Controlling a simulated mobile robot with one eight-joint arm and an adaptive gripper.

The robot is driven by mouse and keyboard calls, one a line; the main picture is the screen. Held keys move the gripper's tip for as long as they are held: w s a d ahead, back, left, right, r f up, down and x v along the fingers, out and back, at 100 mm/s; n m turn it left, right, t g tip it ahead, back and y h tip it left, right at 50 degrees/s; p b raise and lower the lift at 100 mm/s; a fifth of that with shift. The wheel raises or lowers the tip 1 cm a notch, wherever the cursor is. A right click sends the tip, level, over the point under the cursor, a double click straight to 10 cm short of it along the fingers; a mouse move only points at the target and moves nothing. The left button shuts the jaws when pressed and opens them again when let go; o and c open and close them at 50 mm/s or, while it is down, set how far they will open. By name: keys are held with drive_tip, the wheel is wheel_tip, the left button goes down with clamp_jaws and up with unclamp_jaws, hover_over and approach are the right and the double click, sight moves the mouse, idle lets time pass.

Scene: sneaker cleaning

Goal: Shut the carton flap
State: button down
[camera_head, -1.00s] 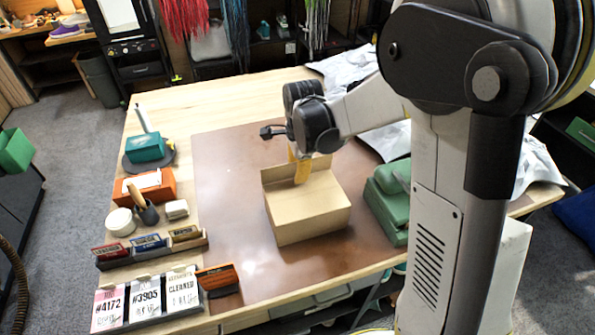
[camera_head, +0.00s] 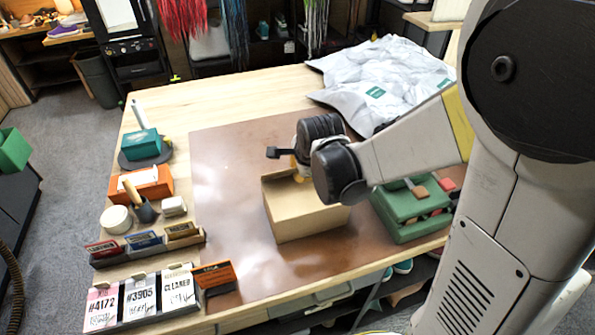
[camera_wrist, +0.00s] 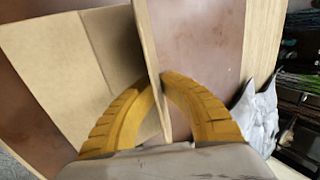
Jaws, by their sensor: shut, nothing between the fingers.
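The tan carton (camera_head: 308,217) stands on the brown mat, towards its right side. Its flap stands raised at the far edge in the head view, mostly hidden behind my gripper and wrist. In the wrist view the flap (camera_wrist: 148,50) is seen nearly edge-on as a thin upright board, with the carton's tan surface (camera_wrist: 60,65) to its left. My gripper (camera_wrist: 163,78) has yellow fingers with tips together, right beside the flap's edge. I cannot tell whether they touch it. In the head view my gripper (camera_head: 300,174) is over the carton's far edge, fingertips mostly hidden.
A green caddy (camera_head: 405,215) with brushes stands close to the carton's right. Grey-white crumpled sheeting (camera_head: 385,75) lies at the back right. Label holders, tag cards (camera_head: 140,298) and an orange box (camera_head: 145,185) line the left. The brown mat (camera_head: 225,210) is clear left of the carton.

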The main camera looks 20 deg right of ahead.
drive_tip(key=c, duration=1.7)
unclamp_jaws()
drive_tip(key=shift+o, duration=0.2)
drive_tip(key=shift+r, duration=0.1)
